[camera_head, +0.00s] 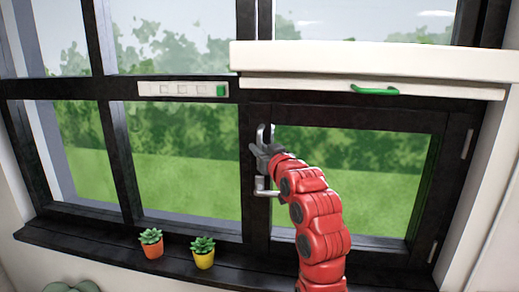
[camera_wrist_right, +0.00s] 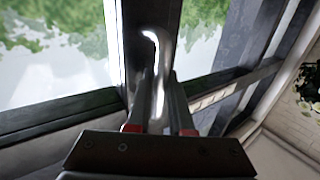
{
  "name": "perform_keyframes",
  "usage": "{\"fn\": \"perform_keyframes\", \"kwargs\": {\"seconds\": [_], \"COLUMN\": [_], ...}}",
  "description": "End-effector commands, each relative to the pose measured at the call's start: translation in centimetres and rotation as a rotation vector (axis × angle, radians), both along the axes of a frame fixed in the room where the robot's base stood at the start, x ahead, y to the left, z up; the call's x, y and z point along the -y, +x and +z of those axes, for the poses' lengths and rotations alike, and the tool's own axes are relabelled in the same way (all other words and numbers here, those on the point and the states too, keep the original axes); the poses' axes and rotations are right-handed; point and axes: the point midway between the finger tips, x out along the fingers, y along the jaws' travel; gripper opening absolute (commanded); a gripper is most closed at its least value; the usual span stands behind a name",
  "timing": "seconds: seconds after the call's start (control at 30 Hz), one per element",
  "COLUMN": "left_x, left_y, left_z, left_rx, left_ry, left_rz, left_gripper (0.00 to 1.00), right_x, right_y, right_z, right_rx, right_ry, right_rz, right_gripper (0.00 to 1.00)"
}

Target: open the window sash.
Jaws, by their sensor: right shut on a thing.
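The window sash (camera_head: 350,117) is the dark-framed lower right pane, with hinges on its right side. It looks closed or nearly so in the dark window frame. A silver metal handle (camera_head: 262,132) stands on the sash's left edge; it also shows as a bright bent bar in the right wrist view (camera_wrist_right: 154,58). My right gripper (camera_head: 256,151) is shut on the handle, its arm reaching up from below. In the right wrist view the fingers (camera_wrist_right: 161,105) lie on both sides of the bar. My left gripper is not in view.
A white blind box (camera_head: 390,62) with a green pull (camera_head: 375,91) hangs above the sash. A white strip (camera_head: 180,89) with a green end is on the crossbar. Two potted succulents, orange (camera_head: 152,248) and yellow (camera_head: 203,259), stand on the dark sill (camera_head: 100,249) left of my arm.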

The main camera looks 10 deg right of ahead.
Motion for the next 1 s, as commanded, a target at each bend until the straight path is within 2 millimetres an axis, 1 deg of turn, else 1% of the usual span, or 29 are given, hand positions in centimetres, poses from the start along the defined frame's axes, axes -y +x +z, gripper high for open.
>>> {"fn": "perform_keyframes", "kwargs": {"seconds": [0.07, 0.17, 0.27, 0.37, 0.4, 0.5, 0.6, 0.7, 0.93, 0.97, 1.0], "left_x": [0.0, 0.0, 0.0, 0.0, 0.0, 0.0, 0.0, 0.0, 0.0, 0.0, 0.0], "left_y": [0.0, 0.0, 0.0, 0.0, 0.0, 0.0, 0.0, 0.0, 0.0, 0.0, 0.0], "left_z": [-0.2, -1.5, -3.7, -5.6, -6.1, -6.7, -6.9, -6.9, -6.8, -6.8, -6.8], "left_rx": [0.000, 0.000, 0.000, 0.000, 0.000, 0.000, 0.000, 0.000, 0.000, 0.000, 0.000], "left_ry": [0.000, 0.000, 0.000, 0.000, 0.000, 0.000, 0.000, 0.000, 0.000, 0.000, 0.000], "left_rz": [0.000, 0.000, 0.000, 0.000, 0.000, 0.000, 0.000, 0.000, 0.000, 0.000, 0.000], "left_gripper": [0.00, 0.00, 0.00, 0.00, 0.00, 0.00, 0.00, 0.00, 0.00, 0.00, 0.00], "right_x": [0.0, -0.2, -0.6, -1.1, -1.3, -1.8, -2.0, -2.1, -2.2, -2.2, -2.2], "right_y": [-0.1, -0.9, -2.6, -4.8, -5.8, -7.7, -8.8, -9.2, -9.2, -9.1, -9.1], "right_z": [0.0, -0.3, -0.4, -0.6, -0.4, -0.2, -0.1, 0.1, 0.1, 0.1, 0.1], "right_rx": [0.002, 0.006, 0.012, 0.010, 0.013, 0.008, 0.003, 0.004, 0.002, 0.002, 0.001], "right_ry": [0.000, 0.003, 0.004, 0.003, 0.004, 0.003, 0.000, -0.001, 0.000, 0.000, -0.001], "right_rz": [0.002, 0.016, 0.048, 0.087, 0.107, 0.145, 0.165, 0.173, 0.173, 0.173, 0.173], "right_gripper": [0.00, 0.00, 0.00, 0.00, 0.00, 0.00, 0.00, 0.00, 0.00, 0.23, 0.30]}}
